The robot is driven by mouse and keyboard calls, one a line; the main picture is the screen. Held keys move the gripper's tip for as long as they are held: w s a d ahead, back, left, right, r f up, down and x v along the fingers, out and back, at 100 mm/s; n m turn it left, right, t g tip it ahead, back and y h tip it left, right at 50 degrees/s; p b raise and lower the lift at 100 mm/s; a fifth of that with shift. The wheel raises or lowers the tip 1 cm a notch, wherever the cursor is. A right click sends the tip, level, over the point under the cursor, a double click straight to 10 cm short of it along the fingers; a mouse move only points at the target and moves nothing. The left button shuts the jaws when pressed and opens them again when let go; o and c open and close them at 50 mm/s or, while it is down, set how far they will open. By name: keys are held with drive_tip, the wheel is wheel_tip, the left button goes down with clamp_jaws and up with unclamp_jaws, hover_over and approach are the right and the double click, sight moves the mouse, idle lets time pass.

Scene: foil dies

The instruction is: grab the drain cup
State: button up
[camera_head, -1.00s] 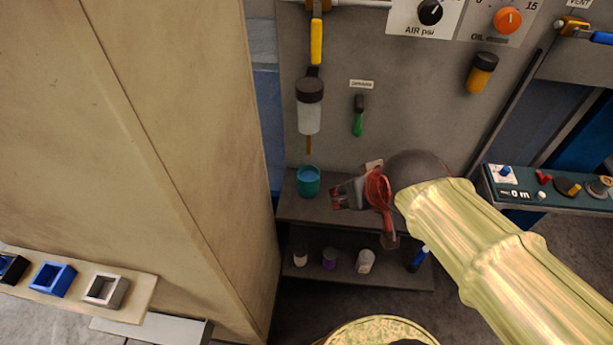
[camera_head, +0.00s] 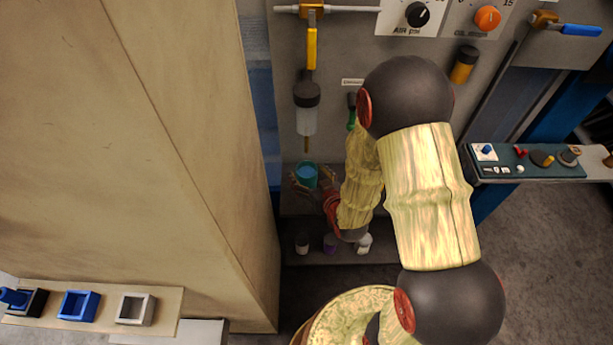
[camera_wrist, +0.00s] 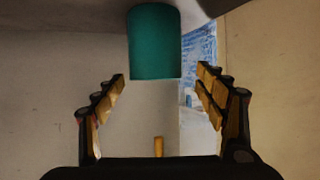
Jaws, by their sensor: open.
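The drain cup is a teal cup (camera_head: 306,174) standing on the upper shelf below the filter bowl's drain tube. My gripper (camera_head: 314,187) is close in front of it in the head view, partly hiding its lower part. In the wrist view, the cup (camera_wrist: 154,42) shows large at the top centre, apparently upside down in the picture. My gripper's two fingers (camera_wrist: 163,84) are spread wide on either side of the cup's line, with nothing between them. The cup appears just beyond the fingertips; contact is not visible.
The filter bowl (camera_head: 306,118) and its brown drain tube (camera_head: 307,144) hang directly above the cup. A tan cabinet wall (camera_head: 190,150) rises close on the left. A control console (camera_head: 530,163) is at right.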

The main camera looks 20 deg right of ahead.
sight(303, 167)
drive_tip(key=shift+d+f+b+x, duration=0.15)
drive_tip(key=shift+b+x, duration=0.35)
drive_tip(key=shift+x, duration=1.45)
drive_tip(key=shift+d+f+b+x, duration=0.15)
drive_tip(key=shift+b+x, duration=0.35)
drive_tip(key=shift+x, duration=1.4)
drive_tip(key=shift+s, duration=0.1)
drive_tip(key=shift+c, duration=1.2)
drive_tip(key=c, duration=1.1)
drive_tip(key=shift+c, duration=0.8)
